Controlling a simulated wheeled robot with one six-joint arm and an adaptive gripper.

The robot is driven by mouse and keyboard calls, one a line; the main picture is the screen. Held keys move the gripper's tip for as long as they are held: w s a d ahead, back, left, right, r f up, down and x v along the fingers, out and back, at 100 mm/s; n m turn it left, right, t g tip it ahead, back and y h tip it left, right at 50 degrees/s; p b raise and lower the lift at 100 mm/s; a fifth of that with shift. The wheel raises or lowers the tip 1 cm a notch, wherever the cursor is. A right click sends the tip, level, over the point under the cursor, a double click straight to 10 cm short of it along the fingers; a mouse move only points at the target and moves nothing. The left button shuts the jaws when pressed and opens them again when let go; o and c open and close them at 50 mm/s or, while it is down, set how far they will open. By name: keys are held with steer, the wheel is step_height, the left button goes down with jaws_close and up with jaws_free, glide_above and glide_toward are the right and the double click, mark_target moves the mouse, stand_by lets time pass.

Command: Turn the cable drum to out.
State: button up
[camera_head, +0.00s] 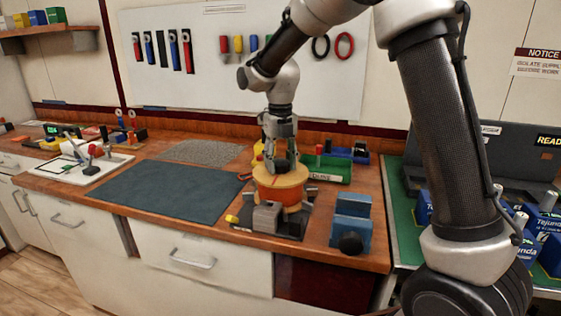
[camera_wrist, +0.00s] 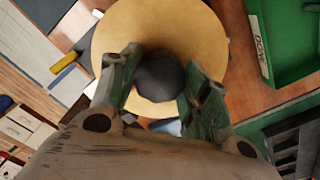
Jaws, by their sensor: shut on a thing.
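The cable drum (camera_head: 266,187) has a pale round top and an orange-red winding. It stands on a dark grey base (camera_head: 247,229) near the front edge of the workbench. In the wrist view the drum's top (camera_wrist: 208,39) fills the upper middle, with a dark round knob (camera_wrist: 160,77) at its centre. My gripper (camera_head: 280,165) points down over the drum, and in the wrist view its two fingers (camera_wrist: 157,90) stand on either side of the knob, shut on it. I cannot read any in or out mark.
A blue block with a black knob (camera_head: 351,222) stands right of the drum. A green tray (camera_head: 331,169), labelled DONE, is behind it. A dark mat (camera_head: 165,189) lies clear to the left. A white tray with tools (camera_head: 85,162) is further left.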

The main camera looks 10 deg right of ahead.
stand_by(0.3)
steer(key=o, duration=1.4)
steer(key=shift+o, duration=0.2)
step_height(320, 180, up, 12)
